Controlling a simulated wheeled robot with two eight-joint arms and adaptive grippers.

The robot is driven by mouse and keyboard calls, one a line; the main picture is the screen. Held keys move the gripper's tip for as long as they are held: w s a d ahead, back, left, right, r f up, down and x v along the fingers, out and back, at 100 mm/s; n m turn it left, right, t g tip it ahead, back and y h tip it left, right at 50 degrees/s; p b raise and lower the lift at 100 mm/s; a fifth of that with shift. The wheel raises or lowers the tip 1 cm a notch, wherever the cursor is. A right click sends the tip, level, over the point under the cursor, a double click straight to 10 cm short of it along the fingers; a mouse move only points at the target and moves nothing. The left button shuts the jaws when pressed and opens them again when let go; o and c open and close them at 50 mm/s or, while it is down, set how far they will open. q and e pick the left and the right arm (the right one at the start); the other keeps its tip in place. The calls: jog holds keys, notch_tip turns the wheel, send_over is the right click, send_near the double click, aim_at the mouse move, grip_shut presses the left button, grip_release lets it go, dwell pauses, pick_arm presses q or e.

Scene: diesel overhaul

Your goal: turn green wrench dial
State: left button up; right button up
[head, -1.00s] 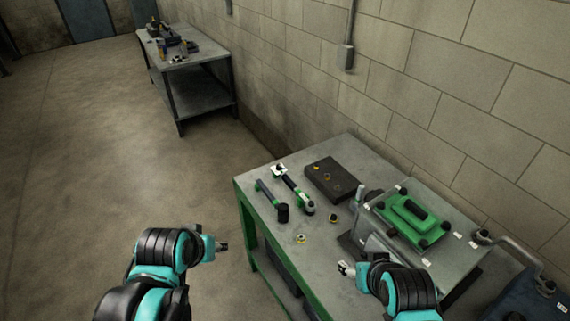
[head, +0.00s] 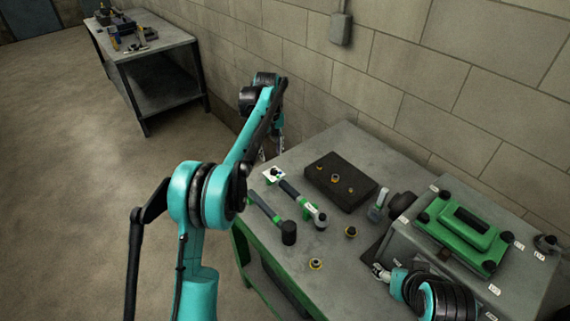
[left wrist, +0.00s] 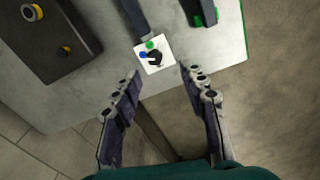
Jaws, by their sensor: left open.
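The wrench (head: 302,202), with green near its head, lies on the green-edged table. At its handle end is a white square plate (head: 273,180) with a dark knob. The left wrist view shows the plate (left wrist: 149,66) with a black pointer knob (left wrist: 154,57), a green dot and a blue dot. My left gripper (head: 272,150) is just beyond the plate at the table's far left corner. In its wrist view the left gripper (left wrist: 160,72) is open and empty, fingers on either side below the plate. My right gripper (head: 379,271) is low beside the grey engine block; its fingers are too small to judge.
A green-handled mallet (head: 285,229) lies left of the wrench. A dark tray (head: 345,193) with small brass parts lies to its right, near the wall. A grey block with a green cover (head: 455,236) stands on the right. Another bench (head: 160,72) stands farther back.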

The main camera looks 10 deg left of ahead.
aim_at(274, 170)
pick_arm(q)
jog(key=shift+w+d+f, duration=0.15)
jog(key=shift+w+f, duration=0.7)
jog(key=shift+f, duration=0.2)
notch_tip(274, 170, down, 7)
jog(key=shift+s+d+f+b, duration=0.1)
jog(key=shift+f+b, duration=0.1)
jog(key=shift+b, duration=1)
grip_shut()
